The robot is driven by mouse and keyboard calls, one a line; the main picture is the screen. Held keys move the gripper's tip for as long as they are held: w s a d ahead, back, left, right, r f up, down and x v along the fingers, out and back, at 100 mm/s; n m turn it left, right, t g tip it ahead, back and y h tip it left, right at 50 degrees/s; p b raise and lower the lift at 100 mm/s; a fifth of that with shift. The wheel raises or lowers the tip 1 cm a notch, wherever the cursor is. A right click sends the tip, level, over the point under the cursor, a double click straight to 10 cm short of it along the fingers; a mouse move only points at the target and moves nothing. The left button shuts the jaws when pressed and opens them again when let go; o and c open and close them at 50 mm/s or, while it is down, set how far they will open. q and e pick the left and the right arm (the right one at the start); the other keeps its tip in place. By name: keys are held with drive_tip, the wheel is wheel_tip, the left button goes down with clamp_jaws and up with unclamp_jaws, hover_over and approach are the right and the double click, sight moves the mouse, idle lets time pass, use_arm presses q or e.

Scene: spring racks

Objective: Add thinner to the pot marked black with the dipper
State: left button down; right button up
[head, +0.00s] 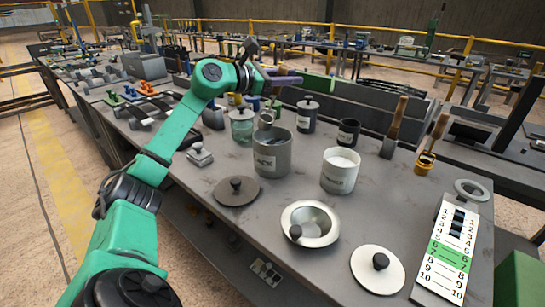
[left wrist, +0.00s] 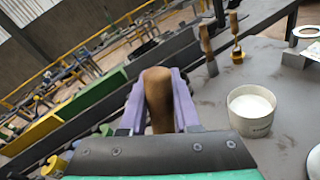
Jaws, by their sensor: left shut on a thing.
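My left gripper (head: 282,80) is above and behind the grey pot (head: 272,160), whose label shows the letters "ACK". In the left wrist view the purple fingers (left wrist: 160,105) are shut on a wooden handle (left wrist: 157,95). A small metal dipper cup (head: 266,119) hangs below the gripper at the pot's far rim; I cannot tell whether it is inside the pot. The white-labelled pot (head: 338,178), apparently marked thinner, stands open to the right, full of white. It also shows in the left wrist view (left wrist: 251,126). My right gripper is out of view.
A numbered card (head: 446,250) is at the right. A glass jar (head: 242,130), lidded canister (head: 307,118) and brushes (head: 394,130) stand behind or beside the pots.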

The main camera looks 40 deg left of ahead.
use_arm(q)
drive_tip(key=shift+a+r, duration=0.1)
drive_tip(key=shift+a+r+n+t, duration=0.15)
drive_tip(key=shift+a+n+t, duration=0.15)
drive_tip(key=shift+a+n, duration=0.65)
drive_tip(key=shift+n+t+h, duration=0.4)
drive_tip(key=shift+n, duration=0.55)
drive_tip(key=shift+r+p, duration=1.75)
drive_tip(key=shift+r, duration=0.75)
